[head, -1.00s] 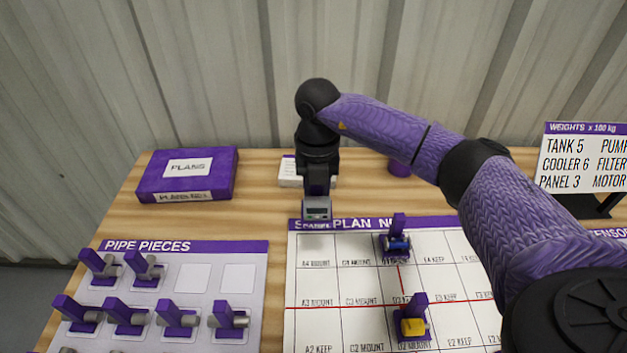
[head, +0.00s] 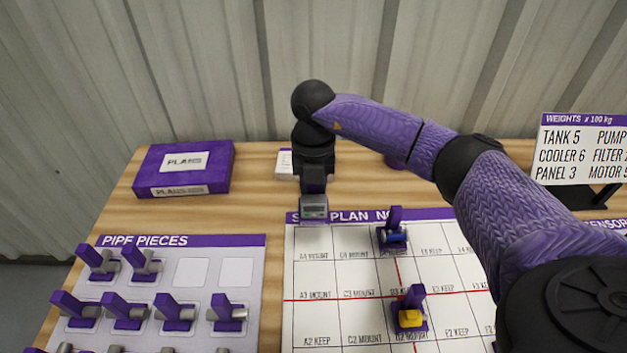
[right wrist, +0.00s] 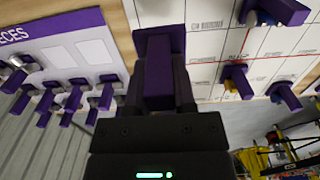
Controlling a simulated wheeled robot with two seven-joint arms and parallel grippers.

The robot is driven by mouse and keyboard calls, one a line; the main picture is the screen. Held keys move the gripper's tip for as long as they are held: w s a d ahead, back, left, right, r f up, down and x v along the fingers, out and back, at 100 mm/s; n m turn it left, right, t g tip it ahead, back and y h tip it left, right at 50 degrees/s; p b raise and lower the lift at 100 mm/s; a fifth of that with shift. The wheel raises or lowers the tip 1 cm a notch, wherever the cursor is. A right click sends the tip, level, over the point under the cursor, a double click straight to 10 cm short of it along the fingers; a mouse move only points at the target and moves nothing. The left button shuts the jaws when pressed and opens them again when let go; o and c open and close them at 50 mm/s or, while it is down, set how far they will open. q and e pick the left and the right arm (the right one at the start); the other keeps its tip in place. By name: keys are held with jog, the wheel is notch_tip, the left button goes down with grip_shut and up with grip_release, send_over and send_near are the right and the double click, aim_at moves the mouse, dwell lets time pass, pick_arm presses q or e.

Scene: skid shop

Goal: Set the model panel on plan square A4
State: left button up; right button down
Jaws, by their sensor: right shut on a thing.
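The model panel (head: 314,208) is a small grey box with a little screen and a purple handle. My right gripper (head: 314,188) is shut on its handle (right wrist: 158,75) and points down. The panel appears over the purple title strip at the top left of the plan sheet (head: 350,276), just behind square A4 (head: 312,240). A4 is the top-left square, and its visible part looks empty. In the right wrist view the handle hides most of the panel. I cannot tell how high the panel is above the sheet. My left gripper is not in view.
A blue model (head: 393,237) and a yellow model (head: 411,314) stand on the sheet to the right. The pipe pieces board (head: 190,241) with several pieces lies at the left. A purple plans box (head: 185,168) and a weights sign (head: 582,150) stand behind.

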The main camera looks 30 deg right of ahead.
aim_at(314, 204)
jog(key=shift+f+b, duration=1.7)
jog(key=shift+f, duration=1.05)
jog(key=shift+f+b, duration=1)
jog(key=shift+f, duration=0.8)
jog(key=shift+r, duration=0.1)
jog(key=shift+p, duration=0.3)
